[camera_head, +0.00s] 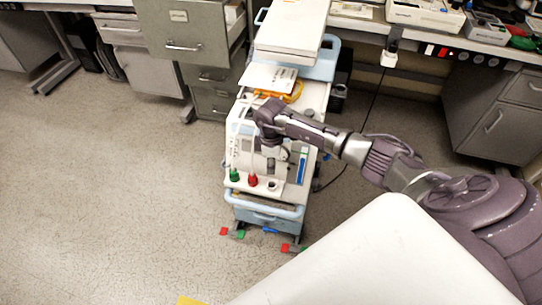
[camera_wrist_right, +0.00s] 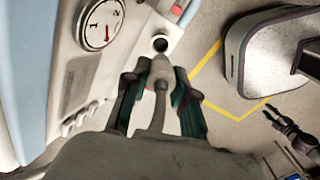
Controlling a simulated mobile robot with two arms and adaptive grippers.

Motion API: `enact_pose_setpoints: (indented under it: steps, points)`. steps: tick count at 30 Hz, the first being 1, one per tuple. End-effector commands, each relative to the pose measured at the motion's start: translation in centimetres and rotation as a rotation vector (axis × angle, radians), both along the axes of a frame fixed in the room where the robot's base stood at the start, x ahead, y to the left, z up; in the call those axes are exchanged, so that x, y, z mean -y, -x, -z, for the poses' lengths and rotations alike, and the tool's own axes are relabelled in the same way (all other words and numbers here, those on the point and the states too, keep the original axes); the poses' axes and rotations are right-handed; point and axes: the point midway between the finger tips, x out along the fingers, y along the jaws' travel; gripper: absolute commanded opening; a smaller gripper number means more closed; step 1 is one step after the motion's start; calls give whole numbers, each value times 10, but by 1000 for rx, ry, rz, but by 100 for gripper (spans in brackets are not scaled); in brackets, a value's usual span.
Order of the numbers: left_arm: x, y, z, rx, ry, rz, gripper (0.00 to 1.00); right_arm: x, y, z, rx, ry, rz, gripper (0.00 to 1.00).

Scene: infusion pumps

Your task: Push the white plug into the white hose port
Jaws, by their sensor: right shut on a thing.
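My right gripper (camera_wrist_right: 160,92) is shut on the white plug (camera_wrist_right: 161,72). A pale hose runs back from the plug between the dark green fingers. The white hose port (camera_wrist_right: 160,44) is a dark round hole with a pale rim, straight ahead of the plug tip. Plug and port look close and roughly lined up in the right wrist view; whether they touch I cannot tell. In the head view my right gripper (camera_head: 269,138) points down at the front of the white pump unit (camera_head: 240,150), and the plug is too small to make out. My left gripper is not in view.
A round gauge (camera_wrist_right: 100,22) sits left of the port. A green plug (camera_head: 234,175) and a red plug (camera_head: 252,181) stand on the unit's front ledge. The cart's blue handle (camera_head: 262,210) is in front. Cabinets (camera_head: 190,30) stand behind; floor at left is clear.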

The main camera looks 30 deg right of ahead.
Motion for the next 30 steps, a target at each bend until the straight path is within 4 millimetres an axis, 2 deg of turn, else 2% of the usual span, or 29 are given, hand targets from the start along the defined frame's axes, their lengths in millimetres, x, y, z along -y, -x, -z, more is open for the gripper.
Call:
enact_pose_setpoints:
  steps: [1, 3, 13, 19, 30]
  points:
    - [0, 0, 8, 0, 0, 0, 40, 0, 0, 11, -1, 0, 0, 0]
    - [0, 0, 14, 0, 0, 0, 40, 0, 0, 19, -1, 0, 0, 0]
    - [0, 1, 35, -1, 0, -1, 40, 0, 0, 52, -1, 0, 0, 0]
    - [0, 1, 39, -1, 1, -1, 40, 0, 0, 59, 0, 0, -1, 0]
    - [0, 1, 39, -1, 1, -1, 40, 0, 0, 60, 0, 0, -1, 0]
